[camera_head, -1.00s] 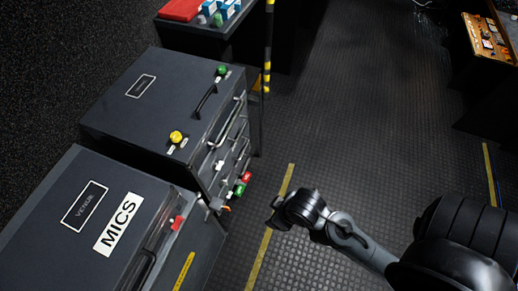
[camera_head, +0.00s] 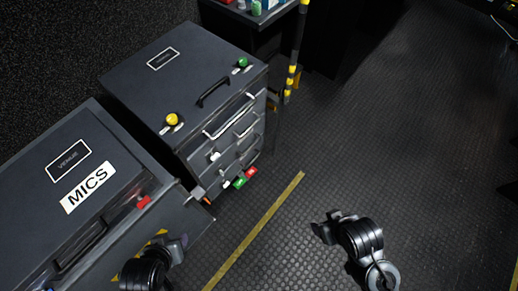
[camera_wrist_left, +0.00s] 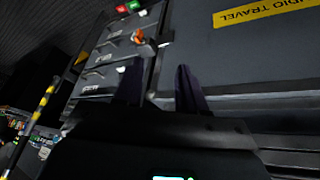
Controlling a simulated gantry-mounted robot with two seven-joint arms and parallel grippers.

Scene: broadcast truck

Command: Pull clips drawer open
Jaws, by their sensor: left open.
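A dark drawer cabinet (camera_head: 190,72) stands at the upper left, with several drawers and bar handles (camera_head: 228,117) on its front. The drawers look shut; their labels are too small to read, so I cannot tell which is the clips drawer. The drawer fronts (camera_wrist_left: 112,52) also show at upper left in the left wrist view. My left gripper (camera_head: 180,243) is at the lower left, beside the MICS case and apart from the drawers. Its two fingers (camera_wrist_left: 158,80) are spread and empty. My right gripper (camera_head: 322,228) is over the floor, right of the yellow line; its jaws are unclear.
The MICS case (camera_head: 120,160) with a red latch stands in front of the cabinet. Green and yellow knobs (camera_head: 172,119) are on the cabinet top. A yellow-black striped pole (camera_head: 293,75) stands by its far corner. The ribbed floor (camera_head: 400,140) to the right is clear.

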